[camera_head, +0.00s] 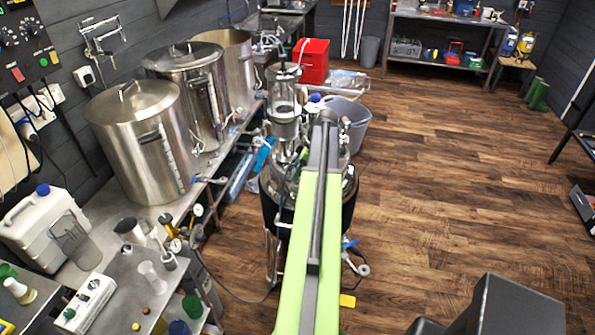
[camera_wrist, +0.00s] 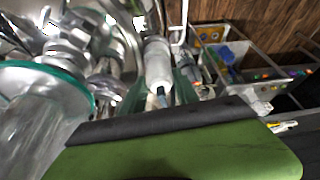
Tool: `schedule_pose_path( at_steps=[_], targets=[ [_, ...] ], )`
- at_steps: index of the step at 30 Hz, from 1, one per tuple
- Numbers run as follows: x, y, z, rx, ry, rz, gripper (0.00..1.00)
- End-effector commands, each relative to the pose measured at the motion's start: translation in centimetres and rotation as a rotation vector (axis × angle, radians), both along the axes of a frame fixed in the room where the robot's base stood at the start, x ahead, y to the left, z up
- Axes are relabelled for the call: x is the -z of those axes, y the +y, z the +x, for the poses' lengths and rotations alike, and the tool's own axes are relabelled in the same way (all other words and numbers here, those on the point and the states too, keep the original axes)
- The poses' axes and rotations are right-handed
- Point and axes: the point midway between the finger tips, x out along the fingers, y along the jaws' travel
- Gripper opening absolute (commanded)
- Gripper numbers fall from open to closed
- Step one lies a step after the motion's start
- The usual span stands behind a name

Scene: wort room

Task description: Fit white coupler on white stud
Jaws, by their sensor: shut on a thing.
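In the wrist view a white cylindrical piece (camera_wrist: 157,65), which looks like the white coupler, sits between the dark green jaws of my gripper (camera_wrist: 160,88). The jaws are shut on it. A narrow dark tip shows at its lower end. Shiny steel fittings (camera_wrist: 105,40) lie close to its left; I cannot tell whether it touches them. I cannot make out the white stud in either view. In the head view my green arm reaches to the steel vessel (camera_head: 285,145) with a glass top, and hides my gripper and the coupler.
A glass cylinder with a green-edged rim (camera_wrist: 45,95) stands close on the left in the wrist view. Large steel kettles (camera_head: 140,140) line the bench at left. A grey bucket (camera_head: 343,112) and red box (camera_head: 312,62) stand behind the vessel. The wooden floor (camera_head: 450,160) at right is largely clear.

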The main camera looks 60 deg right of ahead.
Motion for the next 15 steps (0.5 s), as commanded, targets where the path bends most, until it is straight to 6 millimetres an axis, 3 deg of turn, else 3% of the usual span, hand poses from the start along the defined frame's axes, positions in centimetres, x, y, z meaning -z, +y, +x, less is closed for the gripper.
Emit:
schedule_pose_path(
  at_steps=[15],
  targets=[
    [0.86, 0.04, 0.06, -0.001, 0.000, 0.000, 0.00]
  ],
)
